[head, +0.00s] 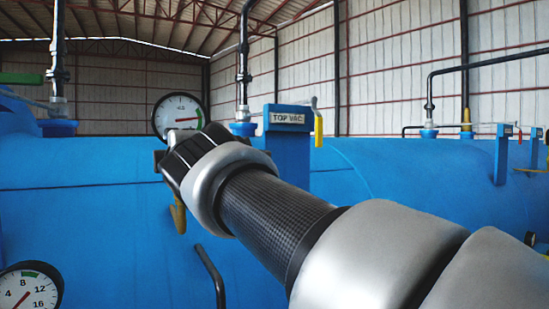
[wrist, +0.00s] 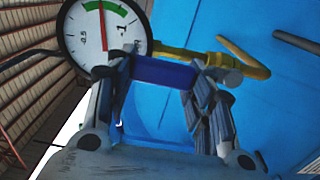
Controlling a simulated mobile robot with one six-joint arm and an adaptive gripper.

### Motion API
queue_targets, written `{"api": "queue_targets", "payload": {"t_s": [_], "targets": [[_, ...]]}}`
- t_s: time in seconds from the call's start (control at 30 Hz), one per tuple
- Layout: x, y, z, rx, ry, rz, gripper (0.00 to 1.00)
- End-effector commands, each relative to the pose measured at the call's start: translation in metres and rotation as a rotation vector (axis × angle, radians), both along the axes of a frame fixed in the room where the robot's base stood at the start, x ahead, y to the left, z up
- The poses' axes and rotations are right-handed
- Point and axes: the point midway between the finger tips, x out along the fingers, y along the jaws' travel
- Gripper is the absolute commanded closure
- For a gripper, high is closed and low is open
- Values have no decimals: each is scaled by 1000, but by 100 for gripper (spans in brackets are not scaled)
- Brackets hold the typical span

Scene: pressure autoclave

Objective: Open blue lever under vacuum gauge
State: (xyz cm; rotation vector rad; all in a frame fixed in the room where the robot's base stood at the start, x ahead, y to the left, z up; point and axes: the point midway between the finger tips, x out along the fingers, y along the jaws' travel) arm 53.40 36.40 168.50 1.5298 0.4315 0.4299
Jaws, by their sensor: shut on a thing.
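The vacuum gauge (head: 178,115) is a round white dial with a red needle, just behind my gripper in the head view. In the wrist view the gauge (wrist: 104,30) fills the top left. The blue lever (wrist: 163,71) is a short dark blue bar below and right of the dial, spanning between my fingertips. My gripper (wrist: 160,82) is shut on the lever, one finger at each end of the visible bar. In the head view my gripper (head: 175,160) hides the lever. A brass pipe (wrist: 190,58) runs beside the lever.
A blue tank (head: 80,205) stands close behind my gripper. A "TOP VAC" sign post (head: 287,118) and a yellow-handled valve (head: 318,130) stand right of the gauge. A black bent bar (head: 212,275) rises below. Another gauge (head: 30,287) is at lower left.

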Motion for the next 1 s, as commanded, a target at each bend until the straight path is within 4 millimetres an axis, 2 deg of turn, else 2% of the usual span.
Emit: {"api": "queue_targets", "payload": {"t_s": [0.5, 0.53, 0.67, 1.0], "targets": [[-1, 2, 1, -20, -16, 1, 94], [-1, 2, 1, -20, -16, 1, 50], [-1, 2, 1, -17, -14, 1, 42], [-3, 0, 1, -15, -12, 1, 42]]}}
